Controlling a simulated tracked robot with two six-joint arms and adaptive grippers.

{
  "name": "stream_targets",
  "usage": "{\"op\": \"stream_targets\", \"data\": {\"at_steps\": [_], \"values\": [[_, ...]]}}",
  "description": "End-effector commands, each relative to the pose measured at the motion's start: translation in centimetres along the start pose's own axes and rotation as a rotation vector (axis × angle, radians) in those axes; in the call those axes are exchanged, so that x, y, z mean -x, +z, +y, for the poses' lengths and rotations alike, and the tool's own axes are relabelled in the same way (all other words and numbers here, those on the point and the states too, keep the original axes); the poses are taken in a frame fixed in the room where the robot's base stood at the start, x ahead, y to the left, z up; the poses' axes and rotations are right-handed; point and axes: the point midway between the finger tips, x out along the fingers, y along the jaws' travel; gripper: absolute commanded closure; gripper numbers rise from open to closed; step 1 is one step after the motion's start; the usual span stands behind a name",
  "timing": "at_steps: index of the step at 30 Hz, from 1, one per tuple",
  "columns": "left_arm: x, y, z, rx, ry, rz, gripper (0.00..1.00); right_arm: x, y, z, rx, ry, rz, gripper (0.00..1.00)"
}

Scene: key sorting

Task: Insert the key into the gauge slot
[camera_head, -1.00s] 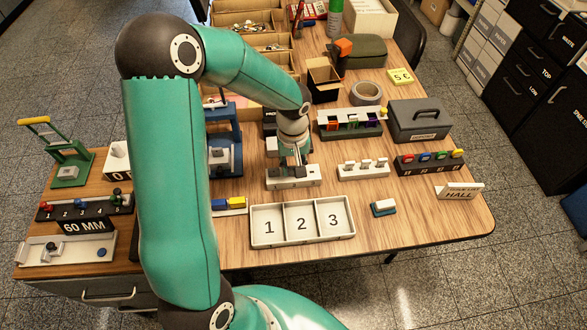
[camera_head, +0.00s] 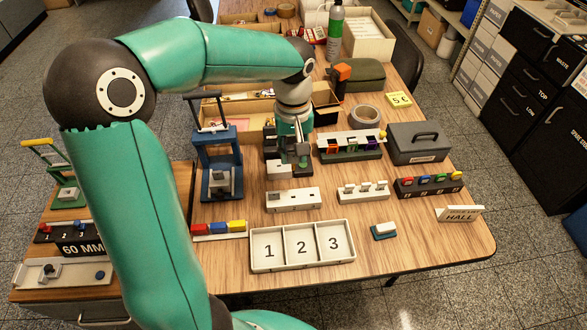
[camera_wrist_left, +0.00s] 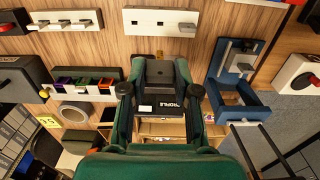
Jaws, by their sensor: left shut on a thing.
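My left gripper (camera_head: 301,162) is over the right part of a dark green and grey device, the likely gauge (camera_head: 274,141), behind the white slotted block. In the left wrist view the gauge (camera_wrist_left: 163,74) lies between my finger links (camera_wrist_left: 160,91) and carries a dark label that seems to read "PROFILE". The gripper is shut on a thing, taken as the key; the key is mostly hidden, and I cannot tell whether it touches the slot. The white block (camera_head: 292,199) has small dark holes, and it also shows in the left wrist view (camera_wrist_left: 160,22). My right gripper is not in view.
A blue stand (camera_head: 219,170) is left of the gauge, and a rack with coloured slots (camera_head: 349,147) is right of it. A grey case (camera_head: 419,142) stands farther right. The numbered tray (camera_head: 302,265) is in front. Bare wood lies between these items.

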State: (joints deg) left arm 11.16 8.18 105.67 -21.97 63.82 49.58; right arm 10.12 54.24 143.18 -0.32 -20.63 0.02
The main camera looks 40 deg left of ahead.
Motion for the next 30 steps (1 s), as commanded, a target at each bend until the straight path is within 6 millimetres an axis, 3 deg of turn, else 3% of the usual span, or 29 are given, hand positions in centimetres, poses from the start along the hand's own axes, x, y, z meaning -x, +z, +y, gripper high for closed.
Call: {"op": "stream_targets", "data": {"at_steps": [6, 12, 17, 24, 30], "values": [[4.0, -0.1, 0.1, 0.000, 0.002, 0.003, 0.89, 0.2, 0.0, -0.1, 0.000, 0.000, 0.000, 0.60], [5.6, -0.2, 0.2, -0.038, 0.001, 0.000, 0.89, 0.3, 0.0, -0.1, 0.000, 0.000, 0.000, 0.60], [6.3, -2.2, 1.4, -0.110, -0.001, -0.001, 0.89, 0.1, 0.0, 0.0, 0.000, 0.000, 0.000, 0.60], [0.2, -8.9, 0.0, -0.081, -0.004, -0.004, 0.89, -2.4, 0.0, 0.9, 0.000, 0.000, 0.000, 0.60], [-3.6, -10.8, -2.1, -0.017, -0.002, -0.003, 0.89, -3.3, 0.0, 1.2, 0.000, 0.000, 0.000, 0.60]]}}
